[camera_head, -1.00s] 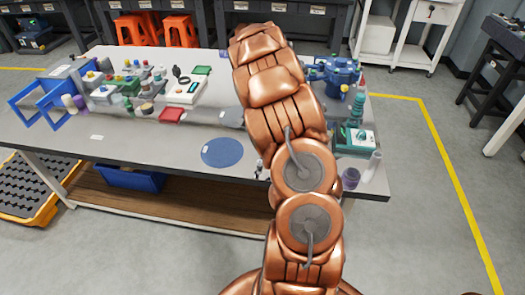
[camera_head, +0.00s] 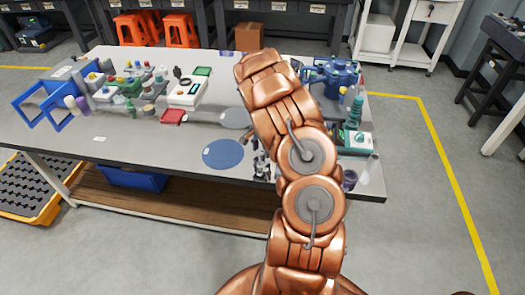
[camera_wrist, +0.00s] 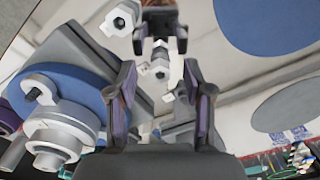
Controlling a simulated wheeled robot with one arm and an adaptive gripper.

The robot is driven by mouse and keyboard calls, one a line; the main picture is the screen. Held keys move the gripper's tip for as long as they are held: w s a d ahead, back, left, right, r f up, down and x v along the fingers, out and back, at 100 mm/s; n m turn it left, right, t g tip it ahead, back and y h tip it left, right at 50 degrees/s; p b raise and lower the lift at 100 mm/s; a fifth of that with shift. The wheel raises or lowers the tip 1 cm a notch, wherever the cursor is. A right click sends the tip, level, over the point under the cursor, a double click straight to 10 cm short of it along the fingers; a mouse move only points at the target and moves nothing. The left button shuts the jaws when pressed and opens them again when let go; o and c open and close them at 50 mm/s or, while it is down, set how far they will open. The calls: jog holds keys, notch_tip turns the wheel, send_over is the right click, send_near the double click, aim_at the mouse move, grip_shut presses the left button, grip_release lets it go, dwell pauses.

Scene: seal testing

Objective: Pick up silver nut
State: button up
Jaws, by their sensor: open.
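In the wrist view, a pale silver hex nut (camera_wrist: 120,22) with a dark hole shows at the top, just left of the upper dark finger. Another small silver piece with a dark centre (camera_wrist: 159,72) shows between the fingers; I cannot tell whether it is gripped at all or lies behind them. My gripper (camera_wrist: 162,84) has its dark fingers spread apart. In the head view, my gripper (camera_head: 262,165) is low over the table's front part, right of a blue disc, partly hidden by my arm. The silver nut cannot be made out there.
The blue round mat (camera_head: 222,154) lies left of my gripper on the grey table (camera_head: 120,155). A grey disc (camera_head: 235,118) lies behind it. A blue machine (camera_head: 332,75) and a green-and-white device (camera_head: 355,140) stand right. Large blue and silver round parts (camera_wrist: 75,95) crowd the wrist view's left.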

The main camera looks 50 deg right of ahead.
jog(key=shift+f, duration=0.2)
grip_shut()
dwell(0.3)
jog(key=shift+r, duration=0.15)
